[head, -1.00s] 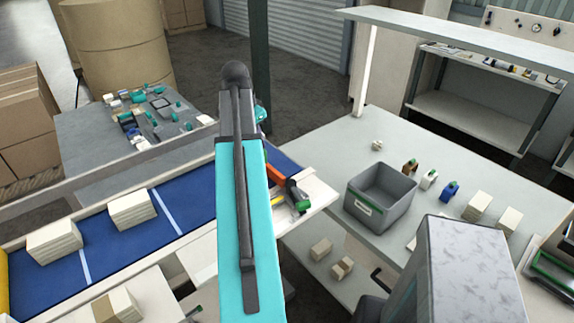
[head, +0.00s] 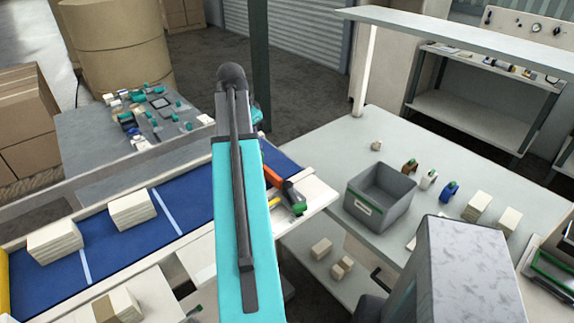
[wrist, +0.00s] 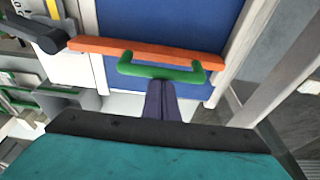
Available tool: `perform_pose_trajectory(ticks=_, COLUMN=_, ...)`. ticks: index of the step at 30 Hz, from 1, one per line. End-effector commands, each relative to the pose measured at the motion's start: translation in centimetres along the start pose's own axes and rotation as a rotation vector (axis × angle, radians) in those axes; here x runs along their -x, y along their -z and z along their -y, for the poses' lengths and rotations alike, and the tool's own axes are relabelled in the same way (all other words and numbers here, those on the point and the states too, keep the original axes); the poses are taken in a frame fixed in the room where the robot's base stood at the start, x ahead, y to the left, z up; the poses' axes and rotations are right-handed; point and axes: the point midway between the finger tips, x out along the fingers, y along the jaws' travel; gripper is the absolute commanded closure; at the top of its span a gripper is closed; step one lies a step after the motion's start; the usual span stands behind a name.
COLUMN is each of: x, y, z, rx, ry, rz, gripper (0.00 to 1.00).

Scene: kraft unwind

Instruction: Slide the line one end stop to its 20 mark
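The end stop is an orange bar (wrist: 145,50) with a green handle (wrist: 190,74), lying across the blue belt in the wrist view. In the head view my arm hides part of the orange bar (head: 274,168). My gripper (wrist: 160,84) shows as a dark, narrow finger shape pointing at the middle of the green handle. It overlaps the handle there, but I cannot tell contact or grip. My arm hides the gripper in the head view. A yellow strip (head: 274,203) lies beside the stop's near end; no scale numbers are readable.
A dark bar with a rounded end (wrist: 38,36) is beside the orange bar's left end. Paper stacks (head: 132,210) stand on the belt left of my arm. A grey bin (head: 380,197) and small bottles (head: 428,180) stand on the table at right.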

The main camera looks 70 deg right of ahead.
Motion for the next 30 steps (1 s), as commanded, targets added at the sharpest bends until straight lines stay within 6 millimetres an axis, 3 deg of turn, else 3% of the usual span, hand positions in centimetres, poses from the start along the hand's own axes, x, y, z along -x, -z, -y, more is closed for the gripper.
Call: perform_pose_trajectory(ticks=30, x=0.3, y=-1.4, z=0.0, rx=0.001, ry=0.0, rz=0.001, gripper=1.0)
